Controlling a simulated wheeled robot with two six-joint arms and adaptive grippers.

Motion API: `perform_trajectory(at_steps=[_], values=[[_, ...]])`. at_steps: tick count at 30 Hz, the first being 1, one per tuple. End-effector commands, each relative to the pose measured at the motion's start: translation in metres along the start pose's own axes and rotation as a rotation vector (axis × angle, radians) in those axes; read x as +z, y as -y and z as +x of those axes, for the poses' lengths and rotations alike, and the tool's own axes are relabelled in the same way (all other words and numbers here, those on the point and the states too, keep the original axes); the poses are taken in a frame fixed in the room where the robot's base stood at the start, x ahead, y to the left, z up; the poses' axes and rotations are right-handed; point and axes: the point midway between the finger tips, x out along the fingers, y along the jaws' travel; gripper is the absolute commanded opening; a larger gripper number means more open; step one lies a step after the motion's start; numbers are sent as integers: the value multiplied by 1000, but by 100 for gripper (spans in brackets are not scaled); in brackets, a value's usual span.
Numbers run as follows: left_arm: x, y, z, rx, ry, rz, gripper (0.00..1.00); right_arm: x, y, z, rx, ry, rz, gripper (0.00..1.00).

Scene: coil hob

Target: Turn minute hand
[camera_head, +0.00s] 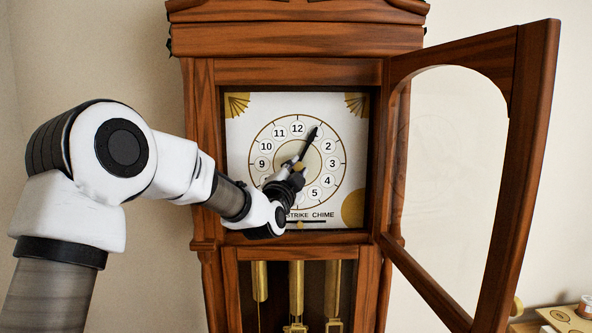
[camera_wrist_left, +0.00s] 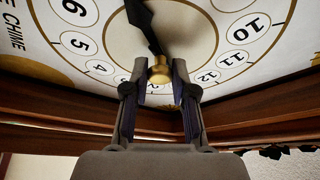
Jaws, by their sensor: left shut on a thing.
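The clock dial (camera_head: 265,125) is white with circled numbers and sits inside a wooden clock case. In the head view a long black minute hand (camera_head: 312,138) points up and right toward the 1. My left gripper (camera_head: 298,168) is at the middle of the dial and hides part of it. In the left wrist view a brass knob (camera_wrist_left: 159,70) sits between the fingertips of my left gripper (camera_wrist_left: 158,78), which are shut on it. A dark clock hand (camera_wrist_left: 147,25) runs from the knob toward the top of that view. My right gripper is not in view.
The glazed wooden door (camera_head: 530,150) stands open to the right of the dial. Brass weights (camera_head: 296,285) hang below it. My left arm crosses from the left.

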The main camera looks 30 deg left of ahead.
Motion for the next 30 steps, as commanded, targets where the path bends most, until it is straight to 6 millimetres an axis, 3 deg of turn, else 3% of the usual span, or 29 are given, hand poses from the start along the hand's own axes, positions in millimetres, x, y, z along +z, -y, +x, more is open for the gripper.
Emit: perform_trajectory(at_steps=[20, 21, 23, 30], values=[[0, 0, 0, 31, 1, 72, 0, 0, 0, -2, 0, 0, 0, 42], [0, 0, 0, 31, 1, 72, 29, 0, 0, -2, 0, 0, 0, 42], [0, 0, 0, 31, 1, 72, 50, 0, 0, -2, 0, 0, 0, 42], [0, 0, 0, 30, 1, 72, 51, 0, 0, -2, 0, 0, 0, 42]])
